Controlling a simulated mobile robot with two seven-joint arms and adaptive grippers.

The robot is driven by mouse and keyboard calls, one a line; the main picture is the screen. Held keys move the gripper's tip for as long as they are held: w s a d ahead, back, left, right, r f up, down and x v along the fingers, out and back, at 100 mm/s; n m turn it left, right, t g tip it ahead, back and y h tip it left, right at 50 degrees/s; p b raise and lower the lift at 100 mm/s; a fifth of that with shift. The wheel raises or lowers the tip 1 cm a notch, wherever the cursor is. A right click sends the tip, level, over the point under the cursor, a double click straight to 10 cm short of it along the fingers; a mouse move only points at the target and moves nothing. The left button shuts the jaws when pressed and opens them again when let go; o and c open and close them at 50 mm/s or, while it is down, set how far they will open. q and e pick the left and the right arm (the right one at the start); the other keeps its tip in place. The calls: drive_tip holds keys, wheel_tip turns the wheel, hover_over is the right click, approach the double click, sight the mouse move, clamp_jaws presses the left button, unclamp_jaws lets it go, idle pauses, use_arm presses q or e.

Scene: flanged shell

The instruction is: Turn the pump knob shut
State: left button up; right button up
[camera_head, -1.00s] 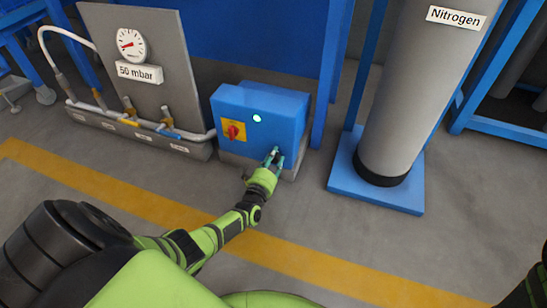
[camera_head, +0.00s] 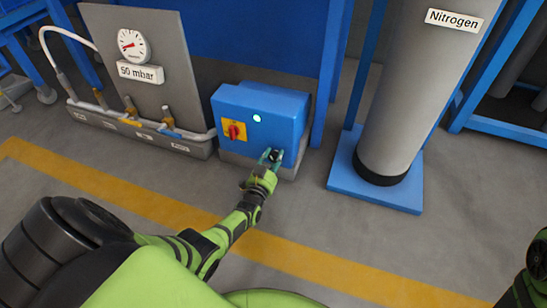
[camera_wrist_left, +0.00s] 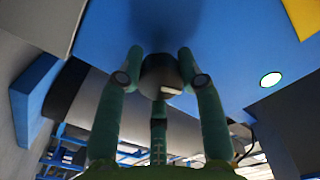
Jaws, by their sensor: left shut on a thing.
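The dark round pump knob (camera_wrist_left: 160,76) sits on the front of the blue pump box (camera_head: 230,110), with a pale mark on its lower edge in the wrist view. In the head view, the dark knob (camera_head: 275,155) is low at the right of the box front. My left gripper (camera_head: 271,157) is shut on it. In the wrist view the teal fingers of my left gripper (camera_wrist_left: 160,72) stand at either side of the knob, with another finger below. My right gripper is not in view.
A red switch (camera_head: 233,131) on a yellow plate and a lit white lamp (camera_head: 257,118) are on the box front. Left is a gauge panel (camera_head: 160,35) reading 50 mbar. Right is a grey Nitrogen cylinder (camera_head: 415,90) on a blue base. Floor in front is clear.

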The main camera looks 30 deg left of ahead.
use_arm(q)
drive_tip(key=m, duration=0.3)
drive_tip(key=shift+w+r, duration=0.1)
drive_tip(key=shift+r, duration=0.05)
drive_tip(key=shift+m, duration=0.6)
drive_tip(key=o, duration=1.2)
drive_tip(key=shift+c, duration=0.2)
